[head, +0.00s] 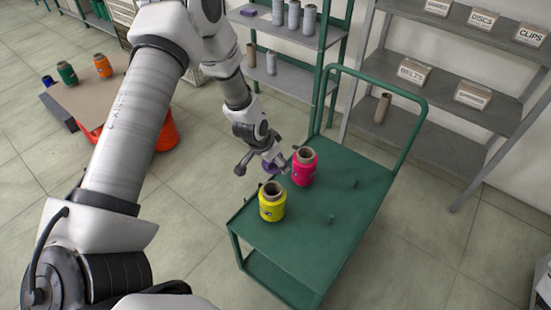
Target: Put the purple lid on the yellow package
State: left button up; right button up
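The yellow package (272,204) is a yellow bobbin with a brown open-topped core, standing upright near the left edge of the green cart (310,240). My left gripper (263,168) is above the cart's left side, behind the yellow package and just left of a pink bobbin (304,169). My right gripper is not in view.
The pink bobbin stands close behind the yellow package. Short pegs (331,219) rise from the cart's bare right half, and a green handle (395,91) arches behind. Shelves (440,83) line the back. A brown table (90,92) with bobbins stands at left.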

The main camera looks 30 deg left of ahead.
pick_arm(q)
jog(key=shift+s+a+f, duration=0.2)
jog(key=shift+s+f, duration=0.2)
jog(key=shift+s, duration=0.05)
notch_tip(320, 180, down, 7)
jog(key=b, duration=0.6)
jog(key=shift+r, duration=0.2)
jog(key=shift+d, duration=0.15)
jog(key=shift+f, duration=0.15)
jog(key=shift+f+b, duration=2.05)
